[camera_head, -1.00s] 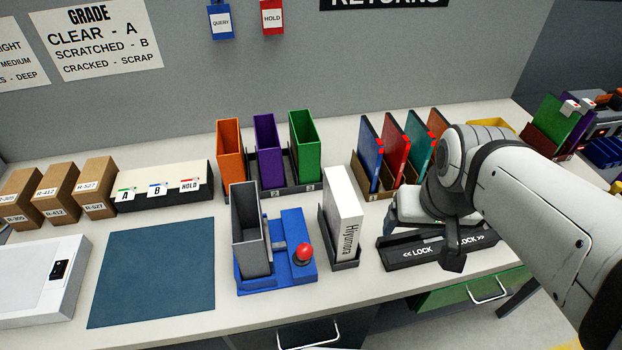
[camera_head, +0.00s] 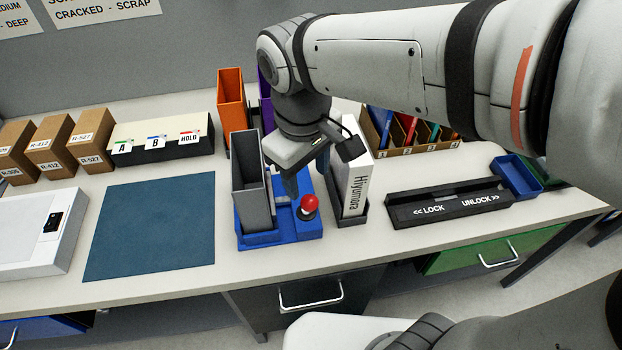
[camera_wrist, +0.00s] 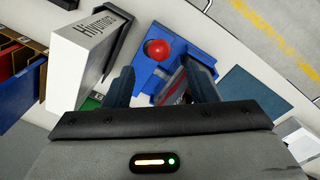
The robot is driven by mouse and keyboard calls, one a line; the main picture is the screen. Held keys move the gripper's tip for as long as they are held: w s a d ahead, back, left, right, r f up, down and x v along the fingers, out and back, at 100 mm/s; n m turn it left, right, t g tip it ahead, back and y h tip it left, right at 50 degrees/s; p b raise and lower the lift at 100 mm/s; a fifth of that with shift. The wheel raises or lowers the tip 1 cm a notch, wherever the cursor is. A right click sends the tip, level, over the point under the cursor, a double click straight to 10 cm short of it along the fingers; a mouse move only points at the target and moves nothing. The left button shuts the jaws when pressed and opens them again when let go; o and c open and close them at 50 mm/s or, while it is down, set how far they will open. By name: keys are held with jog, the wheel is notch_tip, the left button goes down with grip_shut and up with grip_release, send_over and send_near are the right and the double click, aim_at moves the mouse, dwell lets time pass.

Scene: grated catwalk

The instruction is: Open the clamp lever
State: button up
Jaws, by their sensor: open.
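The clamp lever has a red ball knob (camera_head: 309,204) and belongs to a blue fixture (camera_head: 262,238) on the bench. The knob also shows in the wrist view (camera_wrist: 157,49), ahead of and between my fingers. A grey upright case (camera_head: 247,190) stands in the fixture, left of the knob. My gripper (camera_head: 291,186) is over the fixture, just behind and above the knob in the head view. In the wrist view my gripper (camera_wrist: 160,72) has its two fingers apart with nothing held. My wrist hides part of the fixture and the lever's base.
A white Hiyumora case (camera_head: 356,185) stands upright in a dark holder close to the right of my gripper. An orange case (camera_head: 231,105) stands behind. A black LOCK/UNLOCK bar (camera_head: 450,208) lies to the right. A blue mat (camera_head: 150,225) leaves clear room at left.

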aim_at(310, 198)
jog(key=f, duration=0.7)
jog(key=shift+w+d+f, duration=0.15)
jog(key=shift+w+d, duration=0.05)
jog(key=c, duration=1)
jog(key=shift+o, duration=0.2)
